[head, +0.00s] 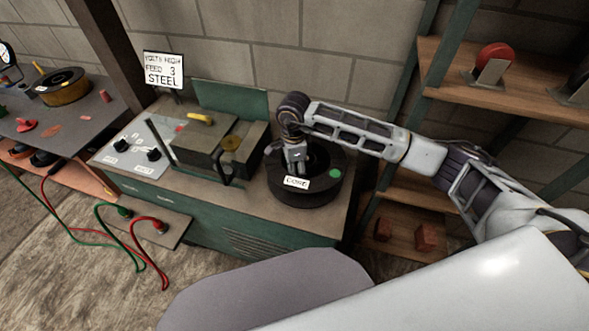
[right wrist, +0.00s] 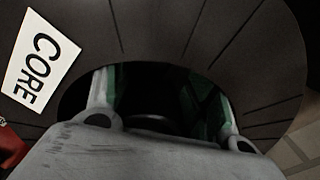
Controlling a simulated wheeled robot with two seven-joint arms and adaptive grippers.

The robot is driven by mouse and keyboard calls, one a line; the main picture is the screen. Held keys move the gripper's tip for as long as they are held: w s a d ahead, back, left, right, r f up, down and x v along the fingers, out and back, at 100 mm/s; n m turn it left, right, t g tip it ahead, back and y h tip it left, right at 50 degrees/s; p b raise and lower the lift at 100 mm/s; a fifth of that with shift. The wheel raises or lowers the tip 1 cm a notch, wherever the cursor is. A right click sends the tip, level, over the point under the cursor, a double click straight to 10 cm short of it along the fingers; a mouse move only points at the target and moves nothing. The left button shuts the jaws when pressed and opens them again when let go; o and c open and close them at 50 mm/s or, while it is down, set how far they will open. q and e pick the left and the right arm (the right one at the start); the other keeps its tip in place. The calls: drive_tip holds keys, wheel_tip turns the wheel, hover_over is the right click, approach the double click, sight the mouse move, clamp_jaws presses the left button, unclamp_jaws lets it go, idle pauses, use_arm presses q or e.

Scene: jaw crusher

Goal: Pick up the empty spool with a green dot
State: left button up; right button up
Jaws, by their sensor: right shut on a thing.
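The black empty spool (head: 318,193) is at the right end of the green machine bench. It carries a green dot on its right side and a white "CORE" label at its front. In the right wrist view its dark, grooved face (right wrist: 190,35) fills the top, with the label at left. My right gripper (head: 295,160) points down at the left part of the spool. In the wrist view its two fingers (right wrist: 165,100) reach down at the central opening and are shut on the spool. Their tips are hidden. I cannot tell whether the spool touches the bench. My left gripper is not in view.
The green bench (head: 255,225) has a welder-like machine (head: 213,145) left of the spool and a "STEEL" sign (head: 164,69) behind. A wooden shelf (head: 500,98) with a red spool (head: 493,57) stands at right. Another table (head: 75,125) holds a yellow-sided reel (head: 63,87) at left.

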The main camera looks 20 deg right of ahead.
drive_tip(key=shift+d+r+p, duration=0.15)
drive_tip(key=shift+r+p, duration=0.2)
drive_tip(key=shift+r, duration=0.55)
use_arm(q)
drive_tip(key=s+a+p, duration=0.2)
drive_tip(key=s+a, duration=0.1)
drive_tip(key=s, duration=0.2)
use_arm(e)
wheel_tip(320, 180, up, 4)
drive_tip(key=shift+f, duration=0.1)
clamp_jaws()
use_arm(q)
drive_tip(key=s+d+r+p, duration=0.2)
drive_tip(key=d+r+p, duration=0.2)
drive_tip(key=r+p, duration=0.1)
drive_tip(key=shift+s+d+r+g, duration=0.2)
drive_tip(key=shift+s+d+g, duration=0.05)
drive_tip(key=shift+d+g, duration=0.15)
use_arm(e)
wheel_tip(320, 180, up, 12)
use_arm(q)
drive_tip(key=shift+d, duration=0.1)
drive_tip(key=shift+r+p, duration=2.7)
use_arm(e)
wheel_tip(320, 180, up, 13)
